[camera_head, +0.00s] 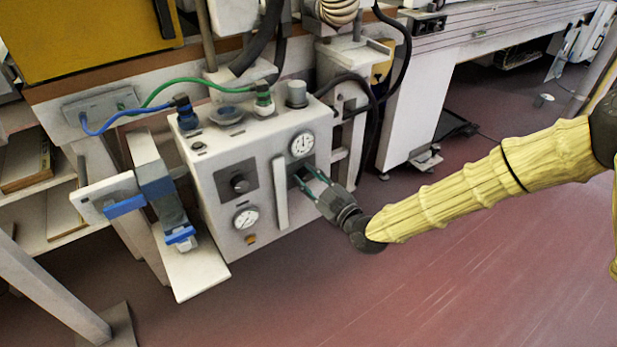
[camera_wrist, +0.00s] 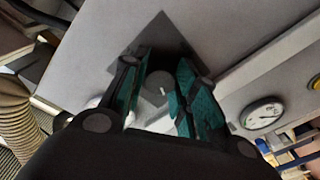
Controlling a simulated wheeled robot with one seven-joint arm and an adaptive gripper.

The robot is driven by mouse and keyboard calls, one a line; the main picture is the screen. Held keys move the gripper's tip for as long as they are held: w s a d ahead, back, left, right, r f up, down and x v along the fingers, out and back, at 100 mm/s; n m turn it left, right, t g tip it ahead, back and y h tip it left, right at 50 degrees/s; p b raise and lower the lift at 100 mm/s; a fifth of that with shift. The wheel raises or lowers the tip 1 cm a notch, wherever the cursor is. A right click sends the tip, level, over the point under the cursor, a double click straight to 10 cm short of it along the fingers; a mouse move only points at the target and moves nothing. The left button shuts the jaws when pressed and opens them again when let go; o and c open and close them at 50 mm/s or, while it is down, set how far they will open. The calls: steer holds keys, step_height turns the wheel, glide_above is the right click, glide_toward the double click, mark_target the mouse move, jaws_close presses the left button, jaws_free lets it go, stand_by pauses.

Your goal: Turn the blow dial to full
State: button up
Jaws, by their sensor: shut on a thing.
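A grey control box (camera_head: 219,163) stands at the middle left of the head view. My gripper (camera_head: 308,181) is at the right part of its front, at a dark square plate below the upper gauge. In the wrist view my gripper (camera_wrist: 163,82) has its green-padded fingers on either side of a round dark dial (camera_wrist: 158,88) with a short white mark, and is shut on it. The dial sits on a dark plate (camera_wrist: 165,43). In the head view my fingers mostly hide this dial. No lettering can be read.
A second dark knob (camera_head: 240,183) sits on its own plate to the left, past a white upright bar (camera_head: 281,193). Round gauges (camera_head: 302,144) (camera_head: 246,217) are on the same front. A blue hose (camera_head: 128,116) and a green hose (camera_head: 190,82) run behind the box. Floor in front is clear.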

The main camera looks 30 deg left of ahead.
steer(key=m, duration=0.5)
steer(key=shift+p, duration=0.35)
steer(key=m, duration=0.3)
steer(key=shift+m+t, duration=0.3)
steer(key=shift+m, duration=0.1)
steer(key=m, duration=0.3)
steer(key=shift+m+p, duration=0.3)
steer(key=shift+m, duration=0.1)
steer(key=shift+c, duration=0.2)
steer(key=m, duration=0.3)
steer(key=shift+f+m+t, duration=0.1)
steer(key=shift+m+t, duration=0.3)
steer(key=m+b, duration=0.1)
steer(key=m, duration=0.5)
steer(key=shift+s+m, duration=0.1)
steer(key=shift+m, duration=0.3)
steer(key=m+b, duration=0.1)
steer(key=m, duration=0.3)
steer(key=shift+t+h, duration=0.3)
steer(key=shift+m+b, duration=0.3)
steer(key=shift+m, duration=1.3)
steer(key=shift+s, duration=0.1)
